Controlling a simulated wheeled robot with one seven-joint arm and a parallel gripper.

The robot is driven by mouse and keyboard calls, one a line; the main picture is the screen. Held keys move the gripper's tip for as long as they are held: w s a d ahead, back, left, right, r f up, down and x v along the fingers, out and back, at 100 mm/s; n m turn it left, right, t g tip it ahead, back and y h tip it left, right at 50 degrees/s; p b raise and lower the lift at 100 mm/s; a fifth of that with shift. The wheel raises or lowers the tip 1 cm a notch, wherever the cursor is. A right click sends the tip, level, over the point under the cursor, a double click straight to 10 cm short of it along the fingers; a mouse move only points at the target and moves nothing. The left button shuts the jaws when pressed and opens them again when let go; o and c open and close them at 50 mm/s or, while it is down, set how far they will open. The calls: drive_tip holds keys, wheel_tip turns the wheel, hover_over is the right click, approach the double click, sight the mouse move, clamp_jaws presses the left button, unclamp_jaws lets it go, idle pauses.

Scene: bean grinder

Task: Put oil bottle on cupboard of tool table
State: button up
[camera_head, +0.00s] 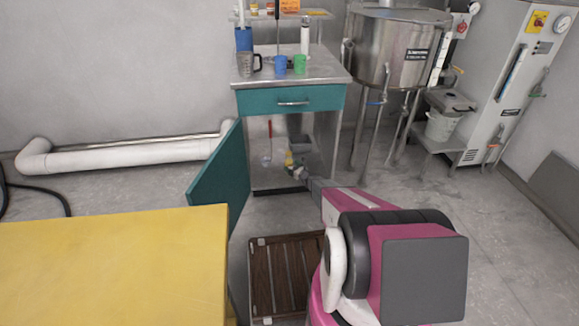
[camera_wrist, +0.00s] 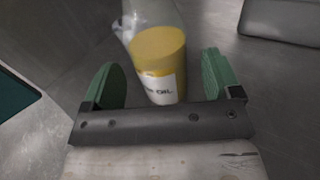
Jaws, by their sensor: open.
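The oil bottle (camera_wrist: 158,50) has a yellow body, a white label reading "OIL" and a pale, translucent part beyond. In the wrist view it lies between the green fingers of my gripper (camera_wrist: 161,75), which is open with a gap on both sides. In the head view my gripper (camera_head: 297,171) reaches low into the open cupboard of the tool table (camera_head: 321,135), and the small yellow bottle (camera_head: 289,158) shows at its tip. Whether the bottle rests on the cupboard floor is hidden by the gripper. The teal cupboard door (camera_head: 218,178) stands open to the left.
A jug (camera_head: 246,65) and blue and green cups (camera_head: 299,64) stand on the tool table top. A scoop with a red handle (camera_head: 268,145) is inside the cupboard. A yellow table (camera_head: 110,265) fills the lower left. A steel tank (camera_head: 392,45) stands right.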

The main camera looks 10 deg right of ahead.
drive_tip(key=v, duration=0.9)
drive_tip(key=shift+a+r, duration=0.15)
drive_tip(key=shift+r, duration=0.05)
drive_tip(key=s+a+r+n+g, duration=0.65)
drive_tip(key=s+r+n, duration=0.35)
drive_tip(key=s+r, duration=0.2)
drive_tip(key=s+a+r+n+g, duration=0.65)
drive_tip(key=s+r+n, duration=0.25)
drive_tip(key=s+r, duration=0.25)
drive_tip(key=s+d+r+n+h, duration=0.2)
drive_tip(key=s+r+n+h, duration=0.1)
drive_tip(key=s, duration=0.4)
drive_tip(key=s+d+r+n+g+h, duration=0.1)
drive_tip(key=s+d+r+n+h, duration=0.1)
drive_tip(key=s+r, duration=0.4)
drive_tip(key=s+d+r+n+g+h, duration=0.1)
drive_tip(key=s+d+r+n+h, duration=0.1)
drive_tip(key=s+r+n+h, duration=0.3)
drive_tip(key=s, duration=0.3)
drive_tip(key=shift+d, duration=0.3)
drive_tip(key=shift+f, duration=0.1)
drive_tip(key=shift+c, duration=0.4)
